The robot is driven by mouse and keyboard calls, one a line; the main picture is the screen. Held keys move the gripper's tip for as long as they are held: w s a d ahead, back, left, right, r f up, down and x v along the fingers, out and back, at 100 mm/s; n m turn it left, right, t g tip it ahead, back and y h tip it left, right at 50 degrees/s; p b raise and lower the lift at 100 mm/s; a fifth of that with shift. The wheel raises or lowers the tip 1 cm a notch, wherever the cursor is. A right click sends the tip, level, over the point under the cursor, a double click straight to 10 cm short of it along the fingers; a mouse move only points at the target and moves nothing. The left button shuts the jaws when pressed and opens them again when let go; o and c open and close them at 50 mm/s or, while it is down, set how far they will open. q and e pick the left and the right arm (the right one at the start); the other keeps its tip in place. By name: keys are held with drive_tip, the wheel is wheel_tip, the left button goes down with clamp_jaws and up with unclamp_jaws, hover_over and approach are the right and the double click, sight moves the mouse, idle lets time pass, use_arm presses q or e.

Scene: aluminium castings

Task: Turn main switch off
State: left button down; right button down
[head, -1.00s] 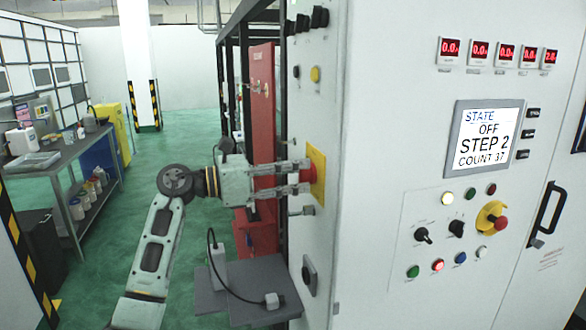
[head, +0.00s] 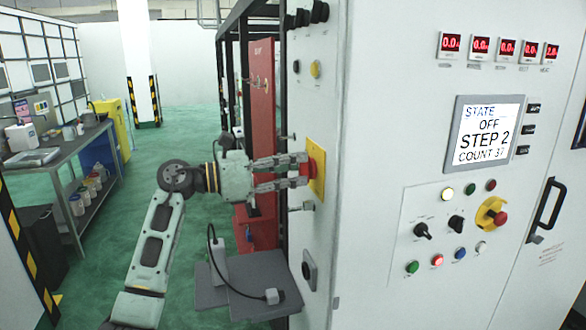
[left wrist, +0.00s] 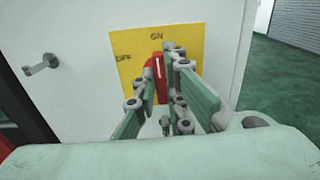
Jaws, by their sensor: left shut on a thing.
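The main switch is a red handle (left wrist: 157,68) on a yellow plate (left wrist: 125,42) marked ON at the top and OFF at the left. The handle stands about upright, its white mark towards ON. In the head view the yellow plate (head: 317,168) is on the narrow side of the white cabinet. My left gripper (head: 306,169) reaches it from the left and is shut on the red handle, one finger above and one below. In the left wrist view my left gripper's fingers (left wrist: 160,95) partly hide the handle. My right gripper is not in view.
The cabinet front has a screen (head: 487,130) reading STATE OFF, STEP 2. A grey shelf (head: 250,285) with a cable and plug juts out below my left gripper. A metal latch (left wrist: 41,65) is left of the plate. Green floor (head: 185,130) is open behind my arm.

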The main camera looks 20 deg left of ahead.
use_arm(q)
drive_tip(key=n, duration=0.3)
drive_tip(key=shift+a+p, duration=0.1)
drive_tip(key=shift+p, duration=0.3)
drive_tip(key=shift+w+a+n+p, duration=0.1)
drive_tip(key=shift+n+p, duration=0.95)
drive_tip(key=shift+n, duration=1.05)
drive_tip(key=shift+w+n+p, duration=0.1)
drive_tip(key=shift+n+p, duration=0.95)
drive_tip(key=shift+n, duration=1.05)
drive_tip(key=shift+f, duration=0.1)
drive_tip(key=c, duration=1.8)
unclamp_jaws()
